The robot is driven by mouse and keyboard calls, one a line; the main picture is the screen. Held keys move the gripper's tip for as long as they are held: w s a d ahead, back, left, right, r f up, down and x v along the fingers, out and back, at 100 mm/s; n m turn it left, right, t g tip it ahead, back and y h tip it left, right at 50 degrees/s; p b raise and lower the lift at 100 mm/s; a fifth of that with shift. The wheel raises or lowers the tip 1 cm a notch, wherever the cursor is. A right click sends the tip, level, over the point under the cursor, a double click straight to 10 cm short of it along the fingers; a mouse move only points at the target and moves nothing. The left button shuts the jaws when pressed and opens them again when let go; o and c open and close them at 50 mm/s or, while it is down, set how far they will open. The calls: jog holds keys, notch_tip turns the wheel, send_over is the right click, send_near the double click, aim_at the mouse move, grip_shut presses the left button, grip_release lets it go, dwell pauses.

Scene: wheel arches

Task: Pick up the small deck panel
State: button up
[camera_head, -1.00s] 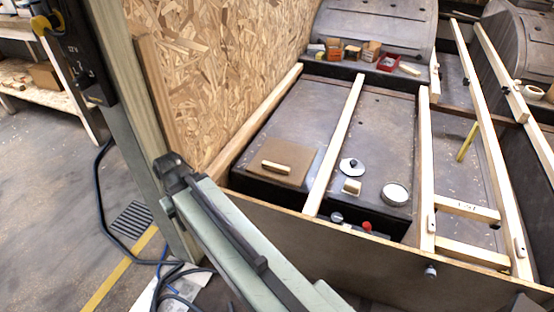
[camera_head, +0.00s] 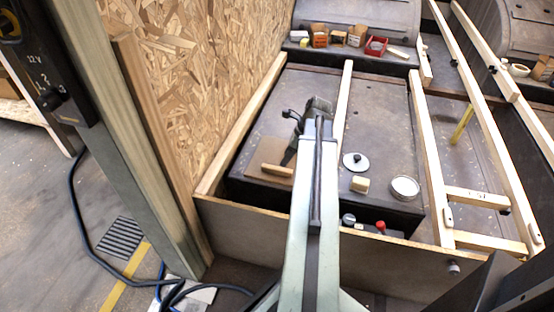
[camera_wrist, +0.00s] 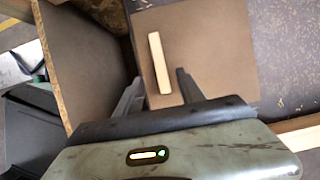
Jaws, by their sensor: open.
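The small deck panel (camera_head: 256,154) is a flat brown square board with a pale wooden bar handle (camera_head: 277,170) on top. It lies on the dark deck behind the front board, at the left. In the wrist view the panel (camera_wrist: 215,50) and its upright-looking handle (camera_wrist: 159,63) are just beyond the fingertips. My gripper (camera_wrist: 158,82) is open and empty, its two dark fingers pointing toward the handle's near end. In the head view my gripper (camera_head: 290,150) is over the panel's right side and hides part of it. I cannot tell its exact height above the panel.
A front board (camera_head: 235,228) and an OSB wall (camera_head: 210,70) bound the panel's left side. Wooden rails (camera_head: 434,165) cross the deck. A lidded disc (camera_head: 356,162), a pale block (camera_head: 360,184), a white tub (camera_head: 404,188) and a red knob (camera_head: 381,227) are at the right.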

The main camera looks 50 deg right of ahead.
aim_at(278, 168)
jog(key=b+x, duration=0.7)
jog(key=x, duration=0.1)
jog(key=shift+w, duration=0.15)
jog(key=shift+r, duration=0.15)
grip_shut()
dwell(1.2)
